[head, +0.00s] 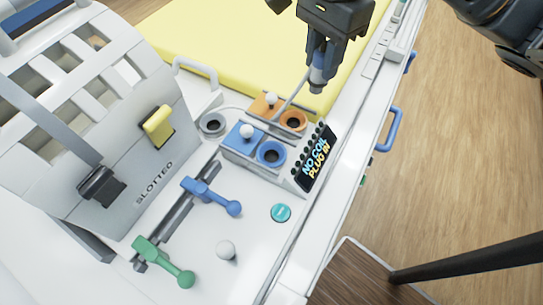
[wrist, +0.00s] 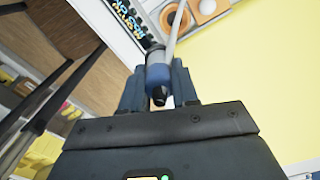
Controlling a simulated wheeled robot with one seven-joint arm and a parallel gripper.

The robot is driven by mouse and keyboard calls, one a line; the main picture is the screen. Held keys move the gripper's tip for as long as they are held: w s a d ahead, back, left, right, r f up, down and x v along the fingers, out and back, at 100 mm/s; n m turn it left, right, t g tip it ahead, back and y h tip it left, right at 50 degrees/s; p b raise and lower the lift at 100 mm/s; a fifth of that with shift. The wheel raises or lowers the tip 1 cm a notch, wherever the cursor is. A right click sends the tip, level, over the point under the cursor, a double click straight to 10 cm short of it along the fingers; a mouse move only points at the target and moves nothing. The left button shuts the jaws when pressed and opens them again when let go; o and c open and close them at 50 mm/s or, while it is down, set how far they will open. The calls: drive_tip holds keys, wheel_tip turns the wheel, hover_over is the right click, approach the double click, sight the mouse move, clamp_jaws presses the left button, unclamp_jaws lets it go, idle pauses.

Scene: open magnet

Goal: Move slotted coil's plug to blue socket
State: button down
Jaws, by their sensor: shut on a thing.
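My gripper (head: 321,66) is shut on a grey and dark blue plug (head: 318,80), held in the air above the far part of the panel. The plug also shows between my fingers in the wrist view (wrist: 158,78), with a grey cable (wrist: 177,30) running from it. The blue socket (head: 271,153) is a round ring on the panel, empty, below and left of the plug in the head view. The slotted coil (head: 120,160) is a white slotted housing at left, lettered SLOTTED. The cable's far end is hard to follow.
An orange socket (head: 293,121) lies just beyond the blue one, and a grey socket (head: 212,124) to the left. A display (head: 316,160) reads NO COIL PLUG IN. Blue (head: 212,196) and green (head: 163,262) levers stand nearer. A yellow pad (head: 225,45) lies behind.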

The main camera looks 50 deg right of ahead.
drive_tip(key=w+a, duration=0.1)
drive_tip(key=a, duration=0.9)
drive_tip(key=shift+w+a, duration=0.2)
drive_tip(key=shift+w, duration=0.1)
wheel_tip(320, 180, down, 10)
drive_tip(key=b, duration=0.5)
drive_tip(key=shift+b, duration=0.35)
drive_tip(key=shift+f+b, duration=0.9)
drive_tip(key=shift+f, duration=0.85)
idle(0.7)
drive_tip(key=c, duration=0.8)
unclamp_jaws()
drive_tip(key=shift+r+p, duration=1.1)
drive_tip(key=shift+r, duration=2.85)
